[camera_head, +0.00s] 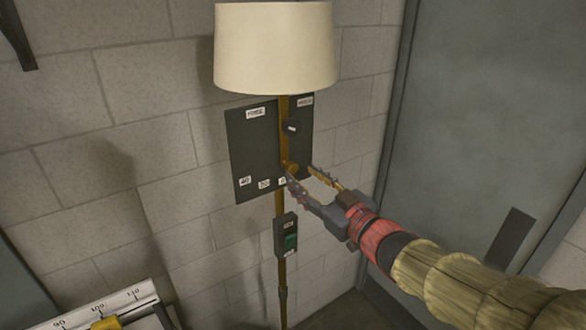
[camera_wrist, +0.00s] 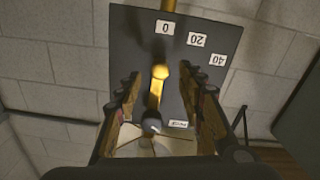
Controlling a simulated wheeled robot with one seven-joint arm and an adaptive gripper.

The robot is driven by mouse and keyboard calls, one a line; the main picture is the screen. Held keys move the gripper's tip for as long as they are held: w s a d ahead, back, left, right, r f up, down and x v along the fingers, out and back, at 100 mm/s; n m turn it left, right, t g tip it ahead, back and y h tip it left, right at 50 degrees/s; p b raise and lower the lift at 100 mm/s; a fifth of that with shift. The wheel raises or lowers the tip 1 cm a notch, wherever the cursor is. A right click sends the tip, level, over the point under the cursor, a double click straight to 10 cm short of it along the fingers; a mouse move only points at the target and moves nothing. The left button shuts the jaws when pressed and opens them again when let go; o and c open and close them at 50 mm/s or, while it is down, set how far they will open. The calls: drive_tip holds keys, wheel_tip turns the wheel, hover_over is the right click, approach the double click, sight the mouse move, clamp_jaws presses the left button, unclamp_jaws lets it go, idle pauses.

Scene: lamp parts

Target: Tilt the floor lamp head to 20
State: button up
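The floor lamp has a cream shade (camera_head: 275,48) at the top of a brass pole. A dark panel (camera_head: 252,150) behind the pole carries white labels; 0, 20 and 40 also read in the wrist view on the panel (camera_wrist: 125,50). A brass piece (camera_wrist: 157,88) with a black knob (camera_wrist: 152,122) stands in front of the panel, its brass end roughly in line with the 0 label (camera_wrist: 165,27). My gripper (camera_head: 301,174) is open at the panel's lower right. In the wrist view its fingers (camera_wrist: 165,90) flank the brass piece with gaps; contact is not visible.
A block wall (camera_head: 150,145) stands behind, and a grey door (camera_head: 480,110) is at right. A white scale with a yellow part (camera_head: 107,323) is at lower left.

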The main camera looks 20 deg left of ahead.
sight(294, 170)
drive_tip(key=x, duration=0.5)
drive_tip(key=shift+w+a+p, duration=0.25)
drive_tip(key=shift+p, duration=0.1)
drive_tip(key=shift+c, duration=1.3)
clamp_jaws()
